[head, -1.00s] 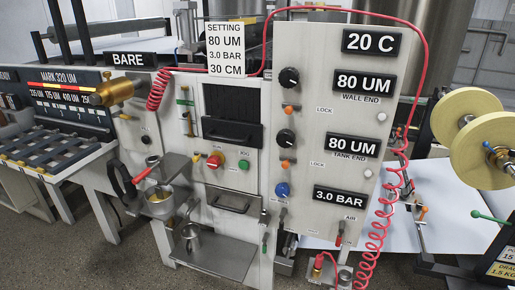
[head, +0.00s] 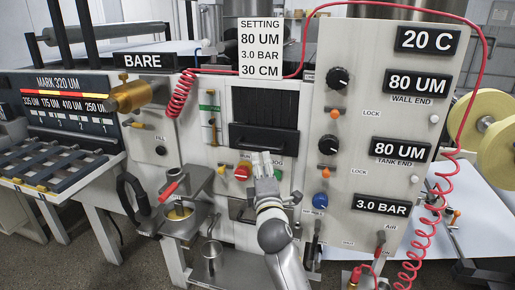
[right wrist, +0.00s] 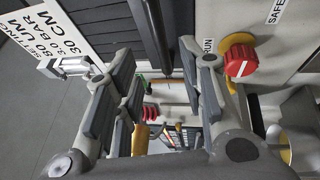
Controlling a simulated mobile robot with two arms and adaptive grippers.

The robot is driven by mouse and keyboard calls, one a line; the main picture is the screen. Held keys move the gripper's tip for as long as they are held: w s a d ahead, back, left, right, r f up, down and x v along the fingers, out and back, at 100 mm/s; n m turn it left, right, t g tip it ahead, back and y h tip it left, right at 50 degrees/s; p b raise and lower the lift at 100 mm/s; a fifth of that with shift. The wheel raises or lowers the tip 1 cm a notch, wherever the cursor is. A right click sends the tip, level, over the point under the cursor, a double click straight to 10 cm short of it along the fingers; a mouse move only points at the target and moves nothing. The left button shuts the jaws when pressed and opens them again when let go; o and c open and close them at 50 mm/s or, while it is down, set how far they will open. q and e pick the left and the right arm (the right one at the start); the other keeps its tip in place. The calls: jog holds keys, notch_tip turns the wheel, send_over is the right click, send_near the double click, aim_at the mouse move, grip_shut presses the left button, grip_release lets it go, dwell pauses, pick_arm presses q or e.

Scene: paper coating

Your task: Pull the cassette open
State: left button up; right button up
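The cassette (head: 264,104) is a dark, ribbed panel set in the grey machine front, with a black bar handle (head: 264,138) across its lower part. It looks closed. My right gripper (head: 264,160) is just below the handle in the head view, in front of the panel. In the right wrist view my right gripper (right wrist: 156,56) has its two fingers spread apart, and the dark handle bar (right wrist: 152,28) shows between the tips. Whether they touch it, I cannot tell. My left gripper is not in view.
A red knob with a yellow collar (right wrist: 240,62) is close beside the right finger. Below the cassette is a drawer (head: 240,210), partly hidden by my arm. A red coiled hose (head: 180,92) hangs at the upper left; a cup holder (head: 178,215) juts out below left.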

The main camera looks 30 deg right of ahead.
aim_at(257, 147)
jog(key=x, duration=0.9)
jog(key=shift+w+p, duration=0.2)
jog(key=shift+p, duration=0.1)
grip_shut()
